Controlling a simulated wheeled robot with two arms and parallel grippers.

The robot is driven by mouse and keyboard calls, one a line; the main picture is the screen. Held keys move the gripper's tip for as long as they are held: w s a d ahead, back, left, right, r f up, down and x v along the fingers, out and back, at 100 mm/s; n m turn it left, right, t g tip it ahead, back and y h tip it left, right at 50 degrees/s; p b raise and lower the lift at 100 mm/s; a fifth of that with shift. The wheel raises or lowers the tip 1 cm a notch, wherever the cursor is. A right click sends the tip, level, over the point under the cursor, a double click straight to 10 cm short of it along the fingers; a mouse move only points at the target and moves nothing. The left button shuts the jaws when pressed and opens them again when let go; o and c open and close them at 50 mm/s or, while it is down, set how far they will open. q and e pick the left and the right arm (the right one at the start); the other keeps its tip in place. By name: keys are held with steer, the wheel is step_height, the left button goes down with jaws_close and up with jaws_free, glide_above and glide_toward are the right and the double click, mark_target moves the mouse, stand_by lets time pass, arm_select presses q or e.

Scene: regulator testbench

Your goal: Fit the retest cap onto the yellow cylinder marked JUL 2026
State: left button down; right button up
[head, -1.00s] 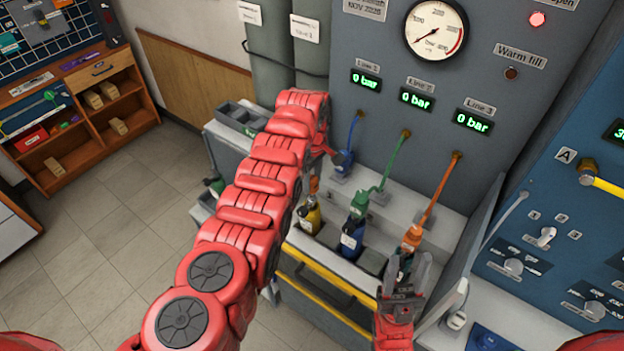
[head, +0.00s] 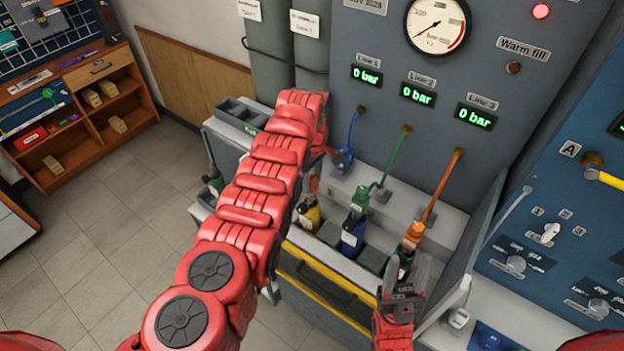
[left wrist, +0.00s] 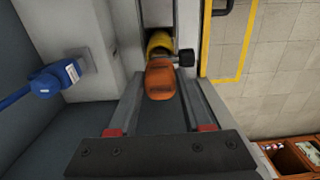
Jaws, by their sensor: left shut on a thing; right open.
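The yellow cylinder (head: 312,218) stands in a slot of the bench rack, partly hidden by my left arm. Its yellow top (left wrist: 160,42) and a black side knob (left wrist: 185,58) show in the left wrist view. My left gripper (left wrist: 160,88) is shut on the orange cap (left wrist: 160,78). The cap is in line with the cylinder's top and overlaps it in the picture; I cannot tell whether they touch. The date marking is not readable. My right gripper (head: 405,275) is open and empty, in front of the orange-topped cylinder (head: 411,238).
A blue cylinder (head: 353,232) with a green fitting stands between the yellow and orange-topped ones. Blue, green and orange hoses (head: 443,190) hang from the grey panel. A grey divided tray (head: 240,115) sits at the left. A blue panel (head: 560,220) bounds the right.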

arm_select(q)
steer(key=shift+f+b, duration=0.9)
steer(key=shift+f, duration=0.15)
steer(key=shift+c, duration=1.3)
jaws_free()
steer(key=shift+r, duration=0.1)
step_height(320, 180, up, 12)
steer(key=b, duration=0.3)
steer(key=shift+f, duration=0.25)
steer(key=shift+r+p, duration=2.8)
steer(key=shift+r, duration=0.1)
